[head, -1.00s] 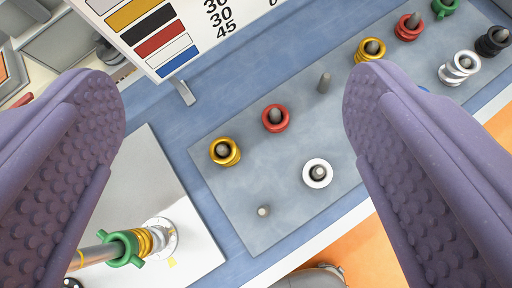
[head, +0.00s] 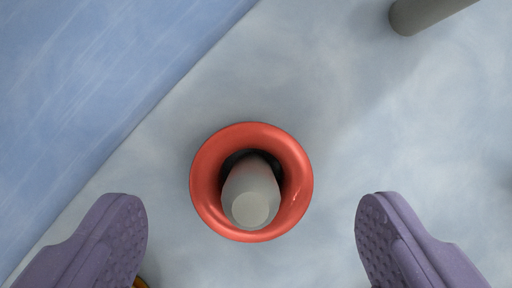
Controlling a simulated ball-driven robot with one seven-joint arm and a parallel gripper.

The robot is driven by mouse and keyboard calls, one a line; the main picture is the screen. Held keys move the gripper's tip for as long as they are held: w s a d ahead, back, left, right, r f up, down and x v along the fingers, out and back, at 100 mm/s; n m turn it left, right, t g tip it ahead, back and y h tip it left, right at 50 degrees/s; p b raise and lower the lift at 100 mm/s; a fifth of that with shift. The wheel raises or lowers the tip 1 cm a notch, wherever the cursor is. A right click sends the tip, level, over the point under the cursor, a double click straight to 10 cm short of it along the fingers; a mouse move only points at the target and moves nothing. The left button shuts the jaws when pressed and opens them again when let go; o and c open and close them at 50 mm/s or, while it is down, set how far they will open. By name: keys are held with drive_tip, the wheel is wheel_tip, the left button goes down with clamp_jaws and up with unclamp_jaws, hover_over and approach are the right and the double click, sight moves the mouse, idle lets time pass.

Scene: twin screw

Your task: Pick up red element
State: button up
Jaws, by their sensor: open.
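The red element (head: 207,180) is a rounded ring around a grey peg (head: 252,203) on the grey board. It sits near the middle of the head view. My gripper (head: 252,235) is open, with one purple finger at the lower left and the other at the lower right. The ring lies between and slightly ahead of the fingertips in the picture, with a gap on both sides. Neither finger appears to touch it.
The grey board (head: 400,120) is clear around the ring. A bare grey peg (head: 425,12) stands at the upper right. A blue surface (head: 100,80) lies beyond the board edge.

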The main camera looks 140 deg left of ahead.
sight(206, 183)
drive_tip(key=b+x, duration=0.1)
drive_tip(key=x, duration=0.3)
drive_tip(key=shift+s+a+f, duration=0.1)
drive_tip(key=shift+s+f, duration=0.05)
drive_tip(key=c, duration=1.3)
